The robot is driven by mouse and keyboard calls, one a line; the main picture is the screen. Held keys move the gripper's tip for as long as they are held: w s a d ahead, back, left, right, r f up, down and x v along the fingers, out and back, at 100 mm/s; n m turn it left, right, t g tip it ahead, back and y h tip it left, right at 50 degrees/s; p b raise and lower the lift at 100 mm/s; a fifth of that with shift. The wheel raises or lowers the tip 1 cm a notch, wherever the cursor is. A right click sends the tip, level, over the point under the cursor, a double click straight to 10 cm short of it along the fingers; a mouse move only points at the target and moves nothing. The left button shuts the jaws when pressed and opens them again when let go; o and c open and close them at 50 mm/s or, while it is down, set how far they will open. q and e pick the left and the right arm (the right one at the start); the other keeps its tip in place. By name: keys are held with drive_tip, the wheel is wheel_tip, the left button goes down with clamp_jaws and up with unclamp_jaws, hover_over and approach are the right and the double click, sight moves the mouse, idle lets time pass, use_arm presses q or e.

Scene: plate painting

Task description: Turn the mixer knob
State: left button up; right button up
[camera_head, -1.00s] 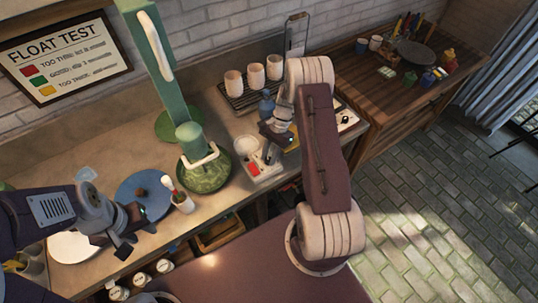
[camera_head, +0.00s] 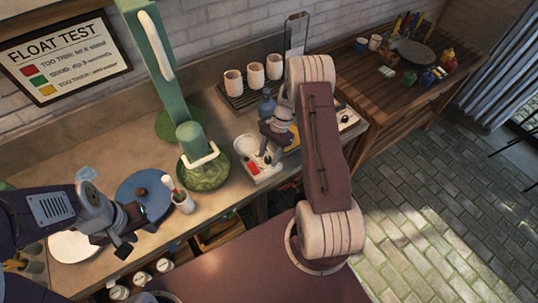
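The mixer is a tall green stand (camera_head: 146,60) with a green mixing head (camera_head: 190,139) over a green bowl (camera_head: 207,174). To its right on the counter is a pale control box (camera_head: 263,175) with a red button (camera_head: 252,167) and a small dark knob. My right gripper (camera_head: 268,157) hangs over the back of this box, pointing down at the knob area. The knob is mostly hidden by it; I cannot tell whether the fingers touch it or are closed. My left gripper (camera_head: 135,238) is at the left above the counter's front edge, its fingers apart and empty.
A blue plate (camera_head: 128,190) and a white cup of tools (camera_head: 183,202) stand near my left gripper. A blue bottle (camera_head: 266,105) is just behind my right gripper. Pale cups (camera_head: 255,76) stand on a rack behind. Several jars sit below the counter front.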

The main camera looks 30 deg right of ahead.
drive_tip(key=shift+w+d+r, duration=0.1)
drive_tip(key=shift+d+r, duration=0.1)
drive_tip(key=shift+r, duration=0.15)
drive_tip(key=s+b+v, duration=0.1)
drive_tip(key=v, duration=0.7)
drive_tip(key=shift+w, duration=0.45)
drive_tip(key=shift+r, duration=0.15)
